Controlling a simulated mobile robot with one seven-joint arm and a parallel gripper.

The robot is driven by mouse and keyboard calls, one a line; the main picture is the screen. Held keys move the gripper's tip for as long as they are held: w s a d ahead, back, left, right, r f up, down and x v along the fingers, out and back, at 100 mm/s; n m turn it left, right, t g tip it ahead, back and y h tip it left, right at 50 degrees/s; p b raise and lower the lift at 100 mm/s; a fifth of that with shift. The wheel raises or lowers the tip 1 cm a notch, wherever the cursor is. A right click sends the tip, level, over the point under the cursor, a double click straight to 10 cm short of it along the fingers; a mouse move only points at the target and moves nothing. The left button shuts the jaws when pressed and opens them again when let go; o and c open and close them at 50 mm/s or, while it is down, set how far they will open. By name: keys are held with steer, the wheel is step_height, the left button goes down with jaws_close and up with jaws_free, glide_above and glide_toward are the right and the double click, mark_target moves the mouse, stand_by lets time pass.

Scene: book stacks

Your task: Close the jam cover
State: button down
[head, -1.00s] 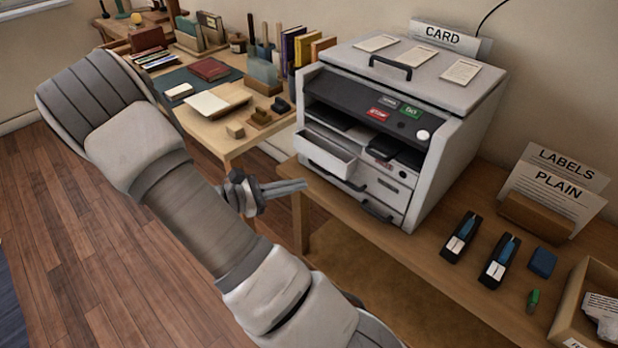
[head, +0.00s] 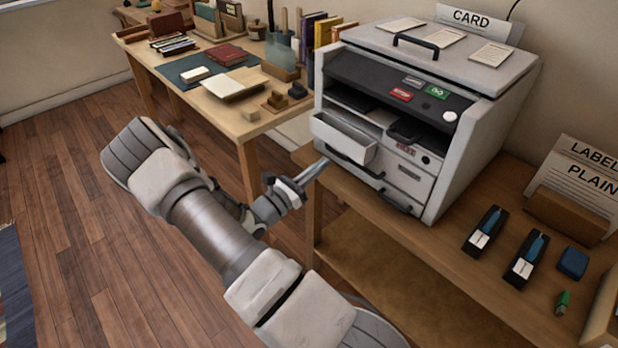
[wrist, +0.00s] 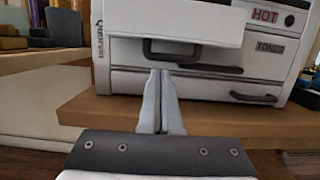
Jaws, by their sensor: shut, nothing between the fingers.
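The grey-white printer (head: 440,75) stands on the wooden table. A white box-like part (head: 344,138) juts out of its left front and stands open at the top. No jam label is readable on it, so I cannot tell surely that it is the jam cover. In the wrist view this part (wrist: 200,20) fills the top, with a black handle (wrist: 172,52) below it. My gripper (head: 323,164) is shut and empty, in front of and below the jutting part. In the wrist view its fingertips (wrist: 160,72) point at the handle; contact cannot be told.
Lower drawers with dark handles (head: 396,202) lie under the jutting part. Two black staplers (head: 484,232) and a blue block (head: 572,263) lie on the table (head: 440,244) to the right. A desk with books (head: 225,54) stands behind left.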

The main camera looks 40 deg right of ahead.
steer(key=shift+x, duration=1.8)
